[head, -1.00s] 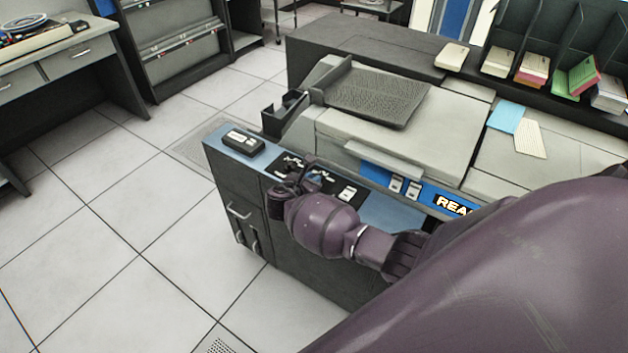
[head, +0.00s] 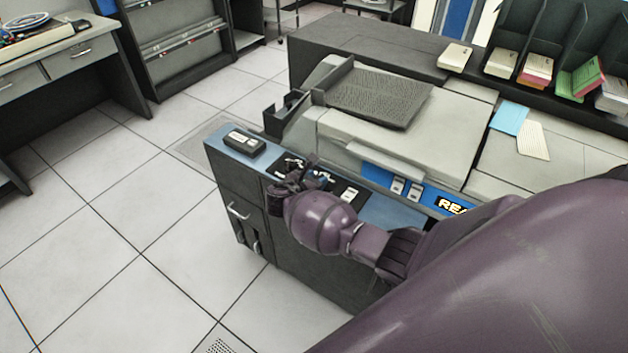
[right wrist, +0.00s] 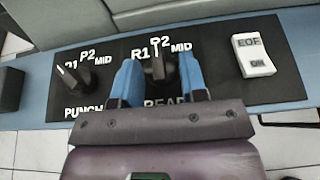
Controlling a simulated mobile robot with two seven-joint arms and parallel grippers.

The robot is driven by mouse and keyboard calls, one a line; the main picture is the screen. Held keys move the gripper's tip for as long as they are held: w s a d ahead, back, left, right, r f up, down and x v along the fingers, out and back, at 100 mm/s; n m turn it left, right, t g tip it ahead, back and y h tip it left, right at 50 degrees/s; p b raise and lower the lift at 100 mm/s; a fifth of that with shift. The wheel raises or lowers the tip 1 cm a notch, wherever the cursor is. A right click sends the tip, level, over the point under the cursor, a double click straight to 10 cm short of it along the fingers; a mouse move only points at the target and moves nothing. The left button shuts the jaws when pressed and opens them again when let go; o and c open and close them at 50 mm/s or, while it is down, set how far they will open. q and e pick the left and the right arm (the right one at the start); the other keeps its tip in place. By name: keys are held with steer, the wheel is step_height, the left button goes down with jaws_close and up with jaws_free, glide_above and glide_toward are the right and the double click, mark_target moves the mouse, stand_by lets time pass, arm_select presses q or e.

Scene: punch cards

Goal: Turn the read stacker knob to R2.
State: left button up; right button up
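The read stacker knob (right wrist: 160,73) is black with a white pointer line, above the READ label on a black panel. Its pointer points up at the R2 label, between R1 and MID. My right gripper (right wrist: 159,78) has its blue fingers on either side of this knob, with narrow gaps visible; contact is not clear. In the head view, my right gripper (head: 300,180) is over the blue control strip and largely hides the knob. The left gripper is not in view.
The similar punch knob (right wrist: 72,76) stands left of the read knob. A white EOF switch (right wrist: 253,55) is to the right. A black box (head: 243,143) sits at the strip's left end. The machine's grey cover (head: 420,135) rises behind the strip. Open tiled floor lies left.

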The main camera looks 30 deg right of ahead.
steer(key=p+v, duration=0.2)
steer(key=v, duration=0.9)
steer(key=shift+d, duration=0.1)
